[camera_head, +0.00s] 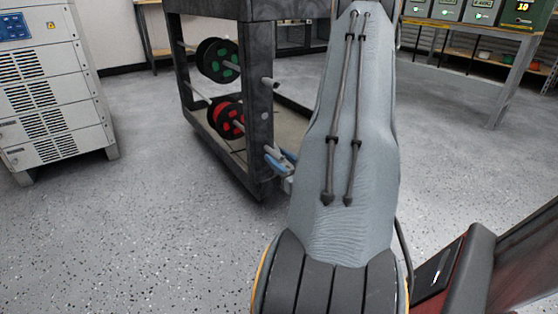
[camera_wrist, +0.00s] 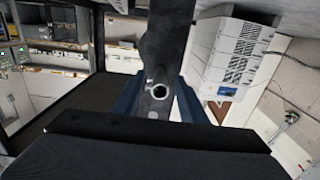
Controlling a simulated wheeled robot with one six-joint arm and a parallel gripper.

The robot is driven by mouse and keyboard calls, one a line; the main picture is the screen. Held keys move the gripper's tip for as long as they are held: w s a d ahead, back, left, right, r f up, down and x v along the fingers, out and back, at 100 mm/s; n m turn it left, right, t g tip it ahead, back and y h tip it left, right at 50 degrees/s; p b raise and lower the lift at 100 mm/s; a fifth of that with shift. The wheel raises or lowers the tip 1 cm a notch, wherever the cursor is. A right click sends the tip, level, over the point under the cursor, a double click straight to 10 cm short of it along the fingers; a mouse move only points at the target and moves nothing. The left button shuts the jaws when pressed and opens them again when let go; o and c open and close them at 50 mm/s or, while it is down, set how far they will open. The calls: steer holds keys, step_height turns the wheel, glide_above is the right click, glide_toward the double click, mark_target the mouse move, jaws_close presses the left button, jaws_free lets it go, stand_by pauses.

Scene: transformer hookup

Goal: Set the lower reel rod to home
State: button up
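The lower reel rod (camera_head: 200,96) is a pale rod low in the dark rack, carrying red and black reels (camera_head: 228,118). My gripper (camera_head: 281,161), with blue fingers, is at the rack's near post, level with the lower rod. In the wrist view my gripper (camera_wrist: 157,102) has its fingers apart, one on each side of the dark post. A pale ring with a dark centre (camera_wrist: 158,92), seemingly the rod's end or its hole, lies between them. Contact cannot be told. The rod's stretch behind the post is hidden.
The upper rod's pale end (camera_head: 270,83) sticks out of the same post, above my gripper; green and black reels (camera_head: 218,60) hang on that rod. A white cabinet (camera_head: 50,90) stands at left. A table (camera_head: 470,38) with boxes stands at back right. Floor between is clear.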

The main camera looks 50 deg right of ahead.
mark_target(274, 152)
steer(key=shift+c, duration=0.2)
jaws_close()
steer(key=shift+p+x, duration=0.7)
steer(key=shift+x, duration=0.65)
steer(key=shift+w+d, duration=0.1)
steer(key=shift+w, duration=0.2)
steer(key=shift+o, duration=0.2)
jaws_free()
steer(key=shift+w, duration=0.1)
